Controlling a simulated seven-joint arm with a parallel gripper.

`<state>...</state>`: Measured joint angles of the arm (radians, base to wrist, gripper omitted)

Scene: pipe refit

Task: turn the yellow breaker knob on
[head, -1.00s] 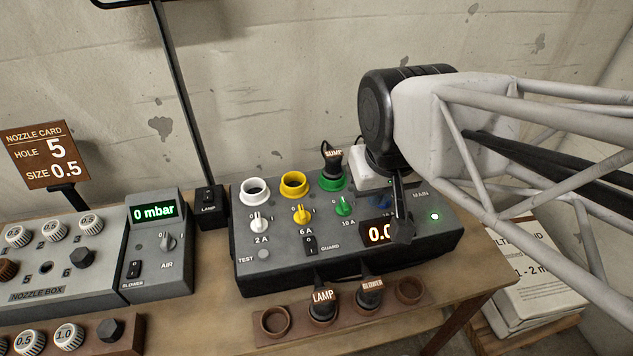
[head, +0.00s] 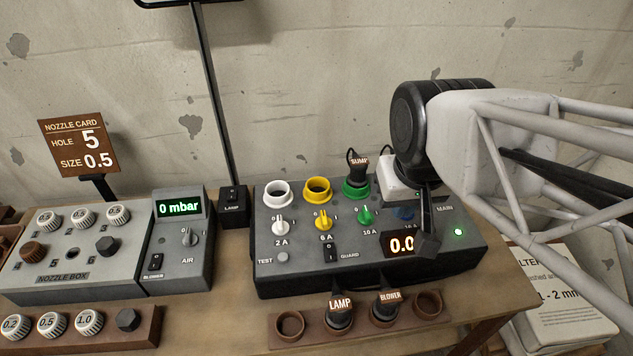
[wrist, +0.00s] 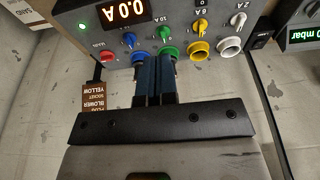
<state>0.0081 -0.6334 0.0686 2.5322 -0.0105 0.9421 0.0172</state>
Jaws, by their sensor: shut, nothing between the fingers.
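The yellow breaker knob (head: 323,221) is on the dark breaker box (head: 300,278), below the yellow socket (head: 317,188) and above the 6 A label. It also shows in the wrist view (wrist: 201,30). Its exact setting is too small to read surely. My gripper (head: 427,245) is in front of the box's right part, beside the 0.0 display (head: 400,246), right of and apart from the yellow knob. In the wrist view, my closed fingers (wrist: 154,62) are empty, near the green and blue knobs, and cover part of the green socket.
The white knob (head: 281,225) and green knob (head: 366,215) flank the yellow one. The SUMP plug (head: 358,170) stands in the green socket. The LAMP plug (head: 340,308) and BLOWER plug (head: 388,302) stand in the brown rack in front. A white block (head: 395,180) is behind my gripper.

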